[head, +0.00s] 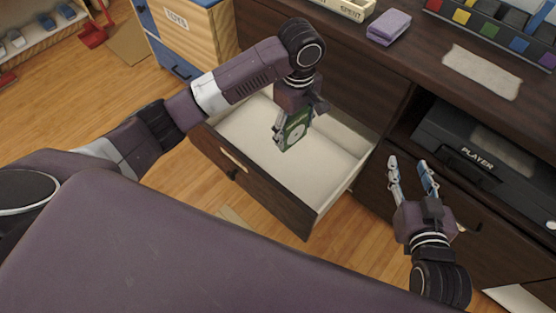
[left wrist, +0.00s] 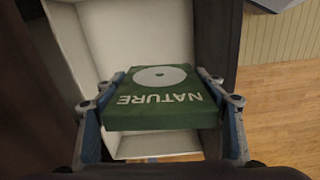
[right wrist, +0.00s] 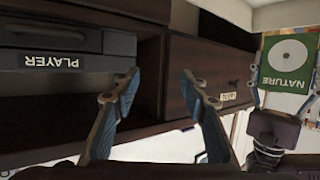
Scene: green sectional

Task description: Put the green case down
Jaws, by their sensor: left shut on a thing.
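The green case (head: 296,131) has a white disc and the word NATURE on it. My left gripper (head: 286,128) is shut on the case and holds it over the open drawer (head: 240,133). In the left wrist view the case (left wrist: 160,97) sits between both fingers, with the pale drawer interior behind it. The case (right wrist: 287,62) also shows at the right of the right wrist view. My right gripper (head: 412,170) is open and empty, in front of the cabinet near the player. The visible drawer floor is bare.
The black player (head: 475,150) sits in a cabinet shelf right of the drawer. A wood-and-blue cabinet (head: 205,40) stands left of the drawer.

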